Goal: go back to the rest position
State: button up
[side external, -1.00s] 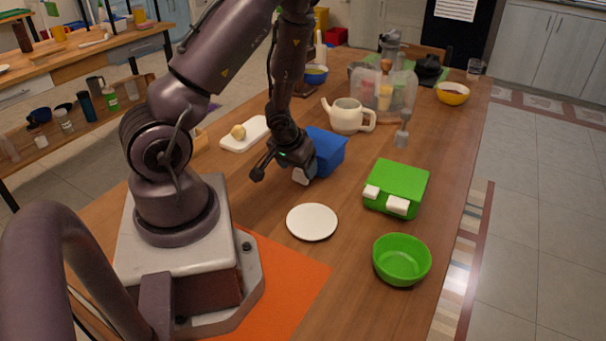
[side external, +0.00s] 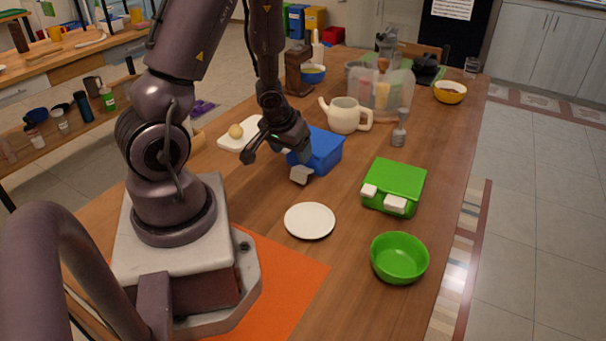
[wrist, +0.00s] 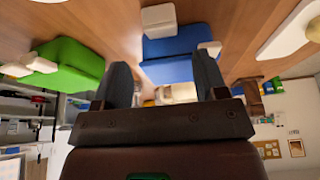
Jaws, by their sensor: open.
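My gripper (side external: 276,156) is above the table, just left of and close to the blue dispenser (side external: 327,150) in the side view. In the wrist view its two dark fingers (wrist: 162,85) stand apart with nothing held between them. The blue dispenser, with white levers, also shows beyond the fingers in the wrist view (wrist: 180,45). The green dispenser (side external: 397,180) with white levers stands to the right, and it shows at the left of the wrist view (wrist: 70,66).
A white plate (side external: 309,221) and a green bowl (side external: 399,258) lie in front. A white teapot (side external: 344,115) and a clear container (side external: 392,92) stand behind the blue dispenser. A white board (side external: 240,134) with a yellowish round item lies to the left. Bare table (side external: 345,200) separates plate and green dispenser.

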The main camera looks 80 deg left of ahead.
jog(key=s+d+r+m+t+h, duration=0.2)
jog(key=d+r+m, duration=0.6)
jog(key=d+r, duration=1.3)
notch_tip(320, 180, up, 4)
jog(key=shift+s+d+r+h, duration=0.2)
jog(key=shift+s+h, duration=0.2)
jog(key=shift+s, duration=0.45)
jog(key=shift+a, duration=0.1)
jog(key=shift+c, duration=0.2)
